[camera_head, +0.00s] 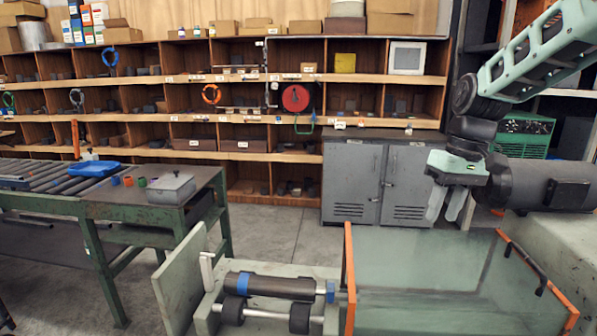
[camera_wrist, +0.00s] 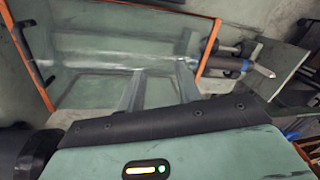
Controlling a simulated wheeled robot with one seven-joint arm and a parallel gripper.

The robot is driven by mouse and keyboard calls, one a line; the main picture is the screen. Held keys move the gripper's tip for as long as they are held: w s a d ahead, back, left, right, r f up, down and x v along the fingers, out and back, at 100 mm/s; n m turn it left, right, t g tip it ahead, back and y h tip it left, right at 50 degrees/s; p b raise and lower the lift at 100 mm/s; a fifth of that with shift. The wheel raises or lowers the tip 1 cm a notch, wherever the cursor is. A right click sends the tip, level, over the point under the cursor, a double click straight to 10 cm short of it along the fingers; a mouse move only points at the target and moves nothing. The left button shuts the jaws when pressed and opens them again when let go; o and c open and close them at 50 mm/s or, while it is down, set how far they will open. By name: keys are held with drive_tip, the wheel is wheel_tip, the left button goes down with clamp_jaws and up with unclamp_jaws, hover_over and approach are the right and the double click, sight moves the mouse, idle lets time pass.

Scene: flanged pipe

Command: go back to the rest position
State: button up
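My gripper (camera_head: 442,219) hangs from my arm at the right of the head view, fingers pointing down, above the clear orange-edged guard. In the wrist view its two pale fingers (camera_wrist: 158,88) stand apart with nothing between them. The dark pipe (camera_head: 272,286) with blue bands lies level on black rollers in the pale green machine (camera_head: 207,313), left of and lower than my gripper. In the wrist view the pipe (camera_wrist: 226,65) shows beyond the fingers to the right, apart from them.
The clear guard (camera_head: 425,285) stands right of the pipe. A dark grey motor-like cylinder (camera_head: 545,185) is close right of my gripper. Behind are a grey cabinet (camera_head: 378,182) and shelves.

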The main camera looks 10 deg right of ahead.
drive_tip(key=s+a+f+n, duration=0.25)
drive_tip(key=s+a, duration=0.25)
drive_tip(key=a, duration=0.7)
drive_tip(key=s+a+f+n, duration=0.2)
drive_tip(key=s+a, duration=0.3)
drive_tip(key=s, duration=0.4)
drive_tip(key=s+a+f+n+h+b, duration=0.1)
drive_tip(key=s+a+f+n, duration=0.1)
drive_tip(key=s+a+f, duration=0.3)
drive_tip(key=s+a, duration=0.1)
drive_tip(key=s, duration=0.3)
drive_tip(key=shift+s, duration=0.2)
